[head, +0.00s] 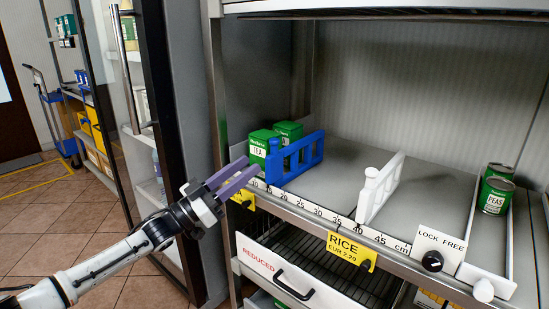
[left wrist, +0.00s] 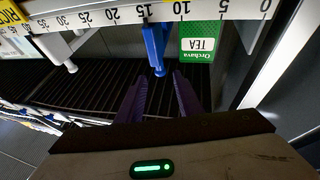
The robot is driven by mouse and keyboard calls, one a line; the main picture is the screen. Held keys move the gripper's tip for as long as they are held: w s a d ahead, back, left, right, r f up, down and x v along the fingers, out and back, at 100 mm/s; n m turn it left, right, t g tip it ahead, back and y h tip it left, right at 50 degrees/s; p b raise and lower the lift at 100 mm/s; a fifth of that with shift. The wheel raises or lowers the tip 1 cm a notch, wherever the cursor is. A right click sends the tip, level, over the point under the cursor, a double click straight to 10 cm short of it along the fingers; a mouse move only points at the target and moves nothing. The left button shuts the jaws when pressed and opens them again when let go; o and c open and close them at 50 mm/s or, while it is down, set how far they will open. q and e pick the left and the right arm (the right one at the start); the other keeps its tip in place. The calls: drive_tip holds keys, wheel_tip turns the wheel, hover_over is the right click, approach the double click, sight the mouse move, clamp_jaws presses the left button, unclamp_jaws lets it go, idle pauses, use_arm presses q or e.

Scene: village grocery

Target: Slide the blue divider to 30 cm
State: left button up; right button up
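The blue divider (head: 300,156) stands upright across the shelf, right beside green tea tins. Its front post is near the 15 mark of the front scale (head: 302,206) in the head view. In the left wrist view the blue divider (left wrist: 155,45) lies between the 15 and 10 marks. My left gripper (head: 248,173) is in front of the shelf edge, just left of the divider's front post. Its two purple fingers are apart with nothing between them; in the left wrist view the fingertips (left wrist: 160,78) are either side of the post's line. Contact cannot be told. My right gripper is not in view.
The tea tins (head: 259,146) stand left of the blue divider. A white divider (head: 380,188) is near the 40 mark, with bare shelf (head: 345,165) between them.

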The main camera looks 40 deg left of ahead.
sight(274, 144)
use_arm(q)
drive_tip(key=b+x, duration=0.1)
drive_tip(key=x, duration=0.7)
drive_tip(key=shift+w+d, duration=0.15)
drive_tip(key=shift+w, duration=0.05)
drive_tip(key=shift+w+d+r, duration=0.2)
drive_tip(key=shift+w+d, duration=0.05)
drive_tip(key=shift+w, duration=0.4)
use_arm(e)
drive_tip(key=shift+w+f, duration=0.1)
